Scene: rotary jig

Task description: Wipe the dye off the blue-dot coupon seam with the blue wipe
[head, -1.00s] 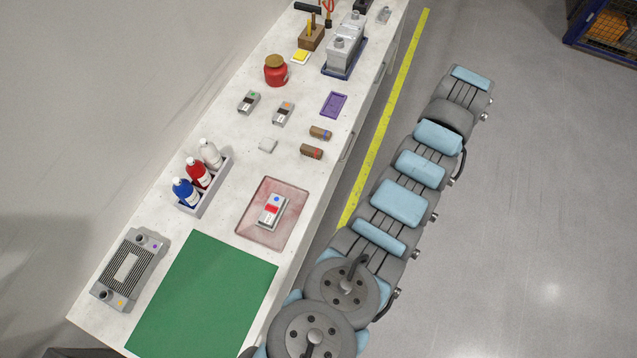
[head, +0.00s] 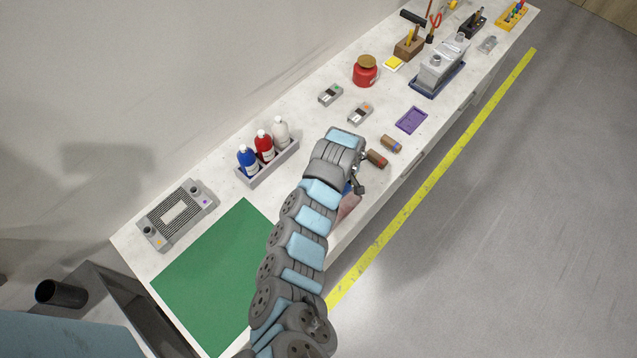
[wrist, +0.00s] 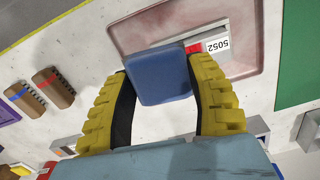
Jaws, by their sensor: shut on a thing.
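My gripper (wrist: 160,72) is shut on the blue wipe (wrist: 162,78), a blue block between its two yellow fingers. The grey coupon (wrist: 176,33) lies in the pinkish tray (wrist: 248,18), just beyond the wipe in the wrist view. A red patch and a label reading 5052 show on the coupon; the wipe hides part of it, and I see no blue dot on it now. Whether the wipe touches the coupon I cannot tell. In the head view my arm covers the coupon and most of the tray (head: 349,206).
A bottle rack (head: 270,165) stands left of my arm. A green mat (head: 215,270), a purple tray (head: 411,120) and two other coupons (head: 330,95) (head: 360,112) lie on the bench.

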